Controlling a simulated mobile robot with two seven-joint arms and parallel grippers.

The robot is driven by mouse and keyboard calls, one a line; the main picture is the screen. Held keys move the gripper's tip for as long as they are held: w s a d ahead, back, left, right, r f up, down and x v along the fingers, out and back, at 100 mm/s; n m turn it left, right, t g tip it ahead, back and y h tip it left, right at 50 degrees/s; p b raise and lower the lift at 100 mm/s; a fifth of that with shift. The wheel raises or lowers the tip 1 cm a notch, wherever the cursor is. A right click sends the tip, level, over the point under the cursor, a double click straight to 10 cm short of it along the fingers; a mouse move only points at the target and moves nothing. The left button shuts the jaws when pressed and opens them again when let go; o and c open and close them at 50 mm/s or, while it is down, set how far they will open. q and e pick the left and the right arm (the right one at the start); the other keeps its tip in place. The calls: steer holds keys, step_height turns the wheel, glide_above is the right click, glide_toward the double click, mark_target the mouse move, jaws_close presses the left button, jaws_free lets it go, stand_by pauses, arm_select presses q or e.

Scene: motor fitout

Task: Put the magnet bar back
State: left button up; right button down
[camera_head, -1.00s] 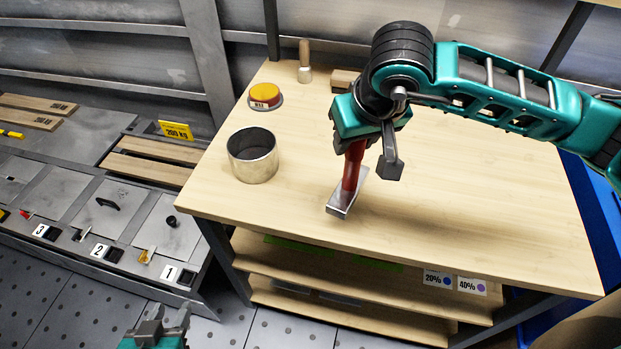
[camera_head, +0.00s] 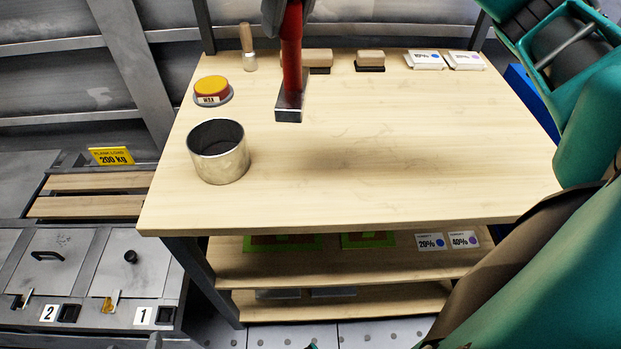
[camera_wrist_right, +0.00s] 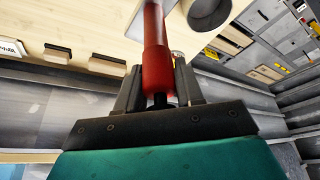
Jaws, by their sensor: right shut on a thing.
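The magnet bar (camera_head: 291,62) has a red handle and a flat grey metal end. It hangs upright over the back left part of the wooden workbench (camera_head: 400,150). My right gripper (camera_head: 287,8) is shut on its handle and is cut off by the top edge of the head view. In the right wrist view the red handle (camera_wrist_right: 156,62) sits between the fingers of my right gripper (camera_wrist_right: 158,88). I cannot tell whether the metal end touches the bench. My left gripper does not show clearly.
A metal cup (camera_head: 218,152), a yellow-topped wax tin (camera_head: 213,91) and a wooden-handled tool (camera_head: 248,48) stand at the left. Brushes (camera_head: 370,60) and small labelled boxes (camera_head: 425,60) line the back. The bench's middle and right are clear.

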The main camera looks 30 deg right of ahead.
step_height(320, 180, up, 5)
steer(key=n+b, duration=0.1)
steer(key=b, duration=0.1)
glide_above(306, 87)
steer(key=b, duration=0.1)
steer(key=shift+n+y, duration=0.3)
steer(key=f+b, duration=0.2)
steer(key=f, duration=0.2)
steer(key=f+b, duration=0.2)
steer(key=f, duration=0.3)
steer(key=f+b, duration=0.1)
steer(key=f, duration=0.4)
steer(key=shift+s+d+f+b, duration=0.2)
steer(key=shift+s+b, duration=0.1)
steer(key=shift+b, duration=0.1)
step_height(306, 87, down, 5)
steer(key=shift+a+f+b, duration=0.1)
steer(key=shift+b, duration=0.75)
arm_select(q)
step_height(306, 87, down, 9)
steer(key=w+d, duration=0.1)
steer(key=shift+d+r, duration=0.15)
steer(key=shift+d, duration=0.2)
arm_select(e)
steer(key=c, duration=0.7)
jaws_free()
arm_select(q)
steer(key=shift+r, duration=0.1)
